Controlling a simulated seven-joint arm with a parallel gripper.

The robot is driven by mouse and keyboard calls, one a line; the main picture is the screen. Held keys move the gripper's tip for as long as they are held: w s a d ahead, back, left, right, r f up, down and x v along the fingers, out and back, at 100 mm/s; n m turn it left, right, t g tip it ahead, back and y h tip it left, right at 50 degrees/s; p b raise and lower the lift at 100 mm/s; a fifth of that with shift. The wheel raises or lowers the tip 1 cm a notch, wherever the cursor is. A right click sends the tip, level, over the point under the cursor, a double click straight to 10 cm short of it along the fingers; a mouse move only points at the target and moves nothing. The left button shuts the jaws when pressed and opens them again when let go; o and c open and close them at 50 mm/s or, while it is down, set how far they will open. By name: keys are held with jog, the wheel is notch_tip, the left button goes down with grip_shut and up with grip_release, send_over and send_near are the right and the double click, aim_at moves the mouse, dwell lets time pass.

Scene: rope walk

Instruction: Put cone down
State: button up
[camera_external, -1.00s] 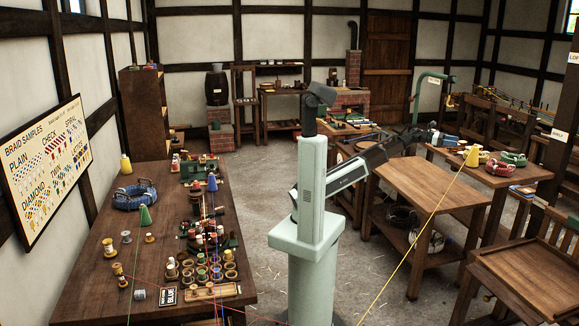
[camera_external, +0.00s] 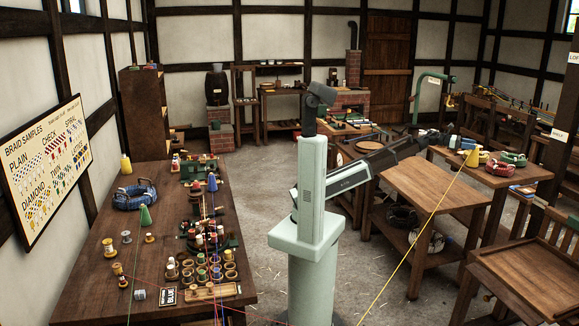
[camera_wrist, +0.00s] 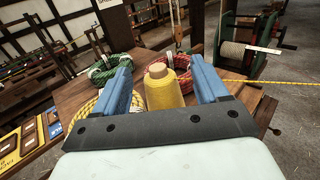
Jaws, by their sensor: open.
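The yellow thread cone (camera_external: 472,158) stands on the far right table (camera_external: 520,170). In the wrist view the cone (camera_wrist: 163,90) is upright, with a tan top and a yellow thread running off to the right. My gripper (camera_wrist: 165,75) is open, with one blue finger on each side of the cone and a visible gap to both. The cone's base is hidden behind the gripper's dark front bar. In the outside view my gripper (camera_external: 438,137) is small and lies just left of the cone.
Coils of green rope (camera_wrist: 112,68), red rope (camera_wrist: 182,65) and yellow rope (camera_wrist: 92,108) lie around the cone. A spool of pale cord (camera_wrist: 238,55) stands beyond. Lower left are labelled cards (camera_wrist: 30,135). A lower wooden table (camera_external: 430,185) stands in front.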

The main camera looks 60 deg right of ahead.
jog(key=s, duration=0.4)
jog(key=shift+s+d+f, duration=0.2)
jog(key=shift+s, duration=0.15)
jog(key=shift+c, duration=0.5)
grip_shut()
